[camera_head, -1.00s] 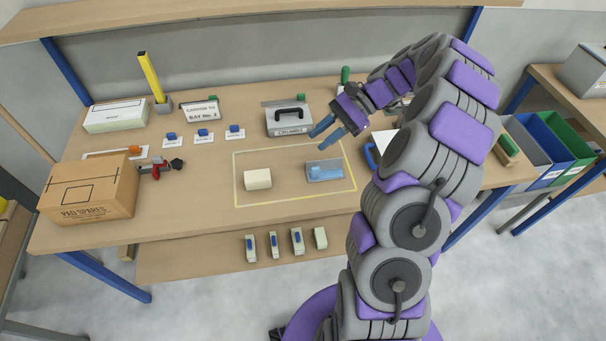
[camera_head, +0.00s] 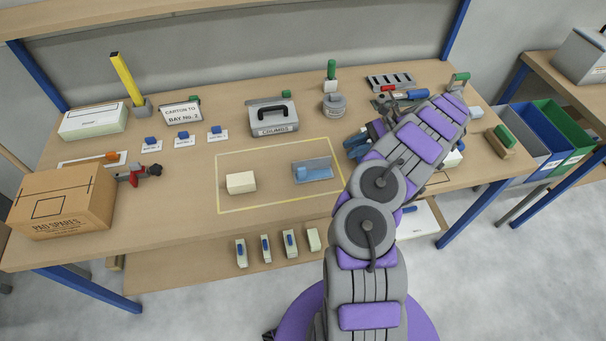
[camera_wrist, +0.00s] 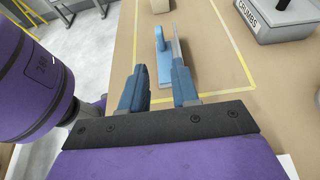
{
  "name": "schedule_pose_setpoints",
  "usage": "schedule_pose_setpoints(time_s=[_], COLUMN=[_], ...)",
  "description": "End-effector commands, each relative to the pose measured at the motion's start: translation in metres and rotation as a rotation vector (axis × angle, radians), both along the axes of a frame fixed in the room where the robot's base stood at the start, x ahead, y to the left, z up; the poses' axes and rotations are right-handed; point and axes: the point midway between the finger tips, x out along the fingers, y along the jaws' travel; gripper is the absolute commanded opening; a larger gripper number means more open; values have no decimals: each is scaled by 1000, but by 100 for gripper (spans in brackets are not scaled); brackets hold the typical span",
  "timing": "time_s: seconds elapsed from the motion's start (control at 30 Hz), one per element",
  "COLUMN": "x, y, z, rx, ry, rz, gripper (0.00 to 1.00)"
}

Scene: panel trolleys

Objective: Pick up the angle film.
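The angle film looks to be the L-shaped piece (camera_head: 313,172) with a light blue base and a grey upright face, lying inside the yellow taped rectangle. In the wrist view the angle film (camera_wrist: 164,62) lies just beyond my fingertips, its long side running away from me. My gripper (camera_head: 362,140) is to the right of it in the head view, partly hidden by my arm. In the wrist view my gripper (camera_wrist: 158,85) has its two blue fingers apart with nothing held between them. I cannot tell whether a finger touches the film.
A cream block (camera_head: 241,183) sits left in the taped rectangle (camera_head: 218,180). A grey CRUMBS box (camera_head: 273,118) stands behind it. A round grey pot (camera_head: 334,106) and a slotted rack (camera_head: 390,82) are at the back right. A cardboard carton (camera_head: 62,203) stands at the left edge.

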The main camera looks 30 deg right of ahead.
Motion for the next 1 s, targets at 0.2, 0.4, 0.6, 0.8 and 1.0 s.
schedule_pose_setpoints(time_s=[0.2,0.4,0.6,0.8,1.0], x=[6,14,22,27,29], y=[29,66,83,95,109], z=[-7,-17,-33,-42,-43], rx=[-2,-12,-2,0,-6], ry=[-2,-3,0,0,-1], rz=[3,6,2,1,1], gripper=[30,30,30,30,30])
